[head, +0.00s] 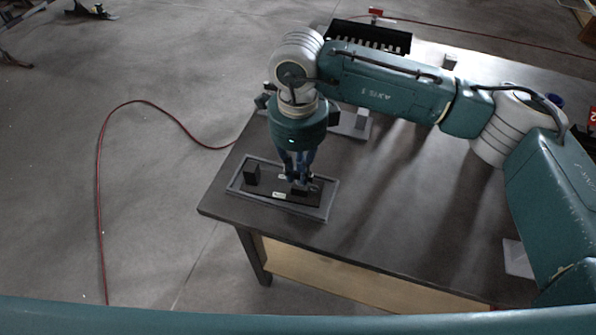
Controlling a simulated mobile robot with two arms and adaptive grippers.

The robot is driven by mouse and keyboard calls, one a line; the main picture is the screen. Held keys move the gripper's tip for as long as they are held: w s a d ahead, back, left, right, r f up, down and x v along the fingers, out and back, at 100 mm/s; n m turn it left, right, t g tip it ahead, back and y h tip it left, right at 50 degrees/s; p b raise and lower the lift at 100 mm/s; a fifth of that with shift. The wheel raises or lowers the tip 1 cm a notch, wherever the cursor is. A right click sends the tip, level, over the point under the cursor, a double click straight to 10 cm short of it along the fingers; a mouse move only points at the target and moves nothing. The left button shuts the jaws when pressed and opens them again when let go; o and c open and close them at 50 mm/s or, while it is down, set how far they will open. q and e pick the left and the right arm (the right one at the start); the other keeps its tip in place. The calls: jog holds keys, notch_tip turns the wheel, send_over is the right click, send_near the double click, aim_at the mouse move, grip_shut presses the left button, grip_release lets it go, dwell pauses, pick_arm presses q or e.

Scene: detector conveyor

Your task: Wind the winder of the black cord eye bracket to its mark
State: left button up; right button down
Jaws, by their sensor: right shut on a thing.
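The black cord eye bracket (268,193) lies in a shallow grey tray (321,212) near the table's left front corner. A black upright block (252,174) stands at its left end. My right gripper (299,184) points down over the bracket's right part and is shut on a small dark part there, which looks like the winder. The fingers hide most of the winder, and its mark cannot be made out. Small white labels show on the bracket. My left gripper is not in view.
The dark table (400,200) is mostly clear to the right of the tray. A black slotted rack (370,38) stands at the back, with a grey fixture (353,124) behind my right gripper. A red cable (98,200) lies on the floor.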

aim_at(298, 180)
dwell(0.3)
jog(key=c, duration=1.7)
grip_release()
jog(key=shift+r, duration=0.1)
notch_tip(298, 180, up, 12)
jog(key=shift+f, duration=0.1)
